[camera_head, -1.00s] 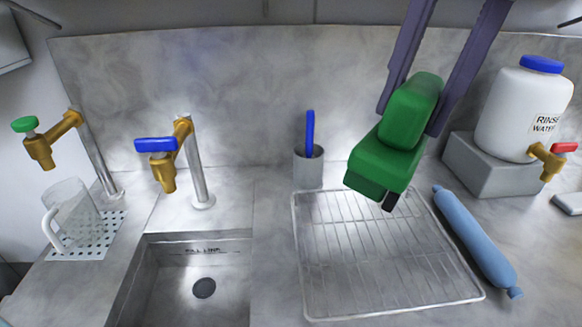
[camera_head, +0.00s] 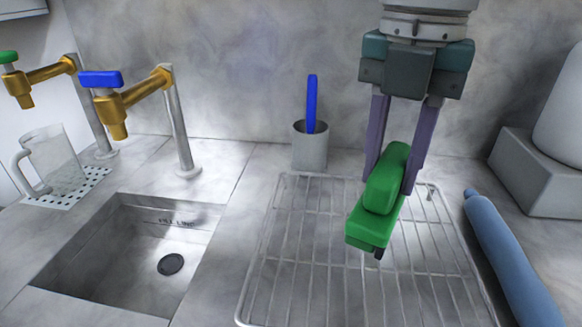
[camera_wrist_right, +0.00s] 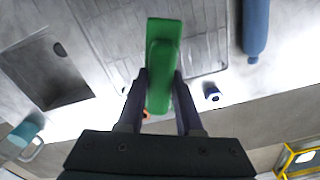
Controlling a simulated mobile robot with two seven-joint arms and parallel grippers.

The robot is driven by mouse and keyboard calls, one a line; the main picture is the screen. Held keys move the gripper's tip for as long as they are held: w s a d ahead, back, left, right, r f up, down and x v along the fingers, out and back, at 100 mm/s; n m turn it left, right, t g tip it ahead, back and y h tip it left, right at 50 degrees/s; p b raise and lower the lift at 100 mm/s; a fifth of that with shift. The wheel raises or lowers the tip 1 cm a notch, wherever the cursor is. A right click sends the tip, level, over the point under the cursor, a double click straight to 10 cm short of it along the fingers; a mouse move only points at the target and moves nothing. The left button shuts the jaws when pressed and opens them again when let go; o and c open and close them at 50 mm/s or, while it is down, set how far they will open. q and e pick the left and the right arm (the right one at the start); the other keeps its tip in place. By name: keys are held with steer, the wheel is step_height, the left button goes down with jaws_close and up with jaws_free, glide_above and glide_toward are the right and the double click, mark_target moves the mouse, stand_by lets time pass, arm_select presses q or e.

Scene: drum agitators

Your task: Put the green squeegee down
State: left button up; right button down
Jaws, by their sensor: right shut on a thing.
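The green squeegee (camera_head: 383,202) is held between the two purple fingers of my right gripper (camera_head: 397,185), which comes down from the top. It hangs over the wire drying rack (camera_head: 312,262), its long body pointing toward the front. I cannot tell whether its lower end touches the rack. In the right wrist view the squeegee (camera_wrist_right: 162,62) lies between the gripper's fingers (camera_wrist_right: 160,90), with the rack's bars behind it. My left gripper is in neither view.
A grey cup (camera_head: 310,150) with a blue-handled thing stands behind the rack. A blue cylinder (camera_head: 508,262) lies along its right side. The sink (camera_head: 110,262) is to the left, below brass taps (camera_head: 135,95). A glass mug (camera_head: 52,160) stands far left. A grey block (camera_head: 535,175) is at right.

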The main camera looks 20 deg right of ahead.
step_height(320, 180, down, 9)
steer(key=shift+f+b, duration=0.15)
steer(key=shift+b, duration=0.15)
steer(key=c, duration=0.6)
jaws_free()
steer(key=shift+f, duration=0.1)
steer(key=shift+o, duration=0.2)
